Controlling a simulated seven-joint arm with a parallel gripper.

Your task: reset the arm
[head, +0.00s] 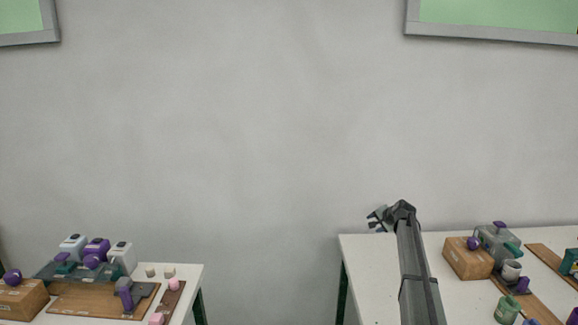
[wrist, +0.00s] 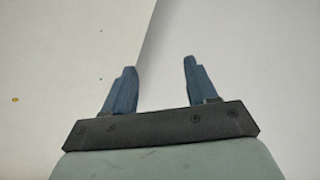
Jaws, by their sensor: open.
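My gripper (head: 376,218) shows in the head view at the end of my raised arm, over the left part of the right table. In the wrist view its two blue-grey fingers (wrist: 157,85) stand well apart with nothing between them. The gripper is open and empty. Beyond the fingers the wrist view shows only two pale surfaces meeting along a slanting edge.
The right table (head: 372,270) has a bare left part. A gap separates the tables.

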